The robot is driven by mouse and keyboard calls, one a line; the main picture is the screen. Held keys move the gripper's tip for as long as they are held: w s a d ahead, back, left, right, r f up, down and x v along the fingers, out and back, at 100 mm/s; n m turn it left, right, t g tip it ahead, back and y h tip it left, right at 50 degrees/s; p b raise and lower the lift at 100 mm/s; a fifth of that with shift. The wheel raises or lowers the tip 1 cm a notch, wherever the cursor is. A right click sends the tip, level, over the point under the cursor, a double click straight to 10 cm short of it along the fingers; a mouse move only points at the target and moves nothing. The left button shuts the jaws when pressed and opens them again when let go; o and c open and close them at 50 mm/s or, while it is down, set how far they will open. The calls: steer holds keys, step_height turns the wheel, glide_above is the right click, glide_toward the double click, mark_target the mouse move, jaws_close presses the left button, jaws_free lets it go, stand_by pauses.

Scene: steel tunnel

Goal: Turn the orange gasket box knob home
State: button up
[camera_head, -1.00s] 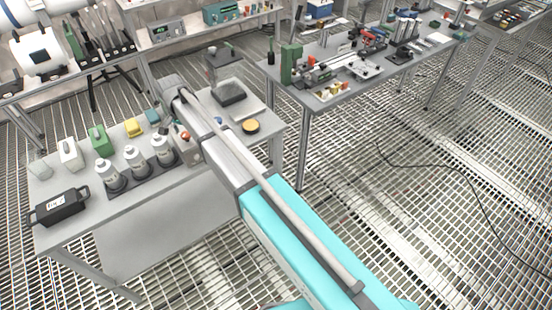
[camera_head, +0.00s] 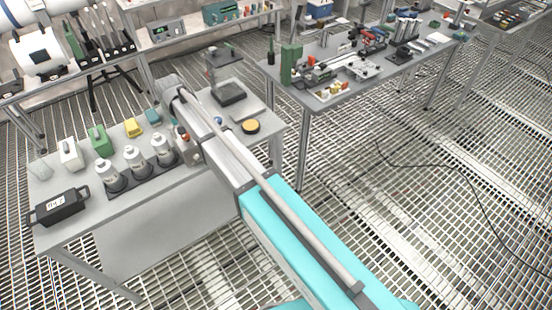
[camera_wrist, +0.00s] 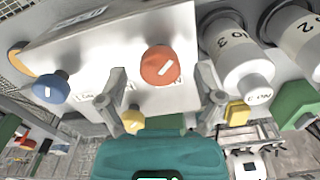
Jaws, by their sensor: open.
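The orange knob (camera_wrist: 160,66) is a round cap with a white line mark on the pale face of the gasket box (camera_wrist: 95,45). The mark runs at a slant in the wrist view. My gripper (camera_wrist: 164,88) is open, with one finger on each side of the orange knob and visible gaps between. A blue knob (camera_wrist: 50,88) with a white mark stands out to the left on the same box. A yellow part (camera_wrist: 133,121) shows below, near the left finger. In the head view my arm covers most of the box, and the fingers are hidden.
A black case (camera_head: 60,206) lies at the table's left end.

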steer(key=n, duration=0.5)
steer(key=shift+a+n, duration=0.1)
steer(key=shift+n, duration=0.3)
steer(key=n, duration=0.5)
steer(key=shift+s+n, duration=0.1)
steer(key=shift+n, duration=0.2)
step_height(320, 180, up, 14)
steer(key=p, duration=1.4)
steer(key=s+d+f+m+b, duration=0.2)
steer(key=d+f+m+b, duration=0.1)
steer(key=d+f+b, duration=0.4)
steer(key=s+d+f+m+b, duration=0.3)
steer(key=d+f+b, duration=0.4)
steer(key=d, duration=0.6)
steer(key=s+d+f+m+b, duration=0.2)
steer(key=d+f+m+b, duration=0.2)
steer(key=d+f+b, duration=0.3)
steer(key=shift+s+d+f+b, duration=0.2)
steer(key=shift+d+f+b, duration=0.2)
steer(key=shift+d, duration=1.65)
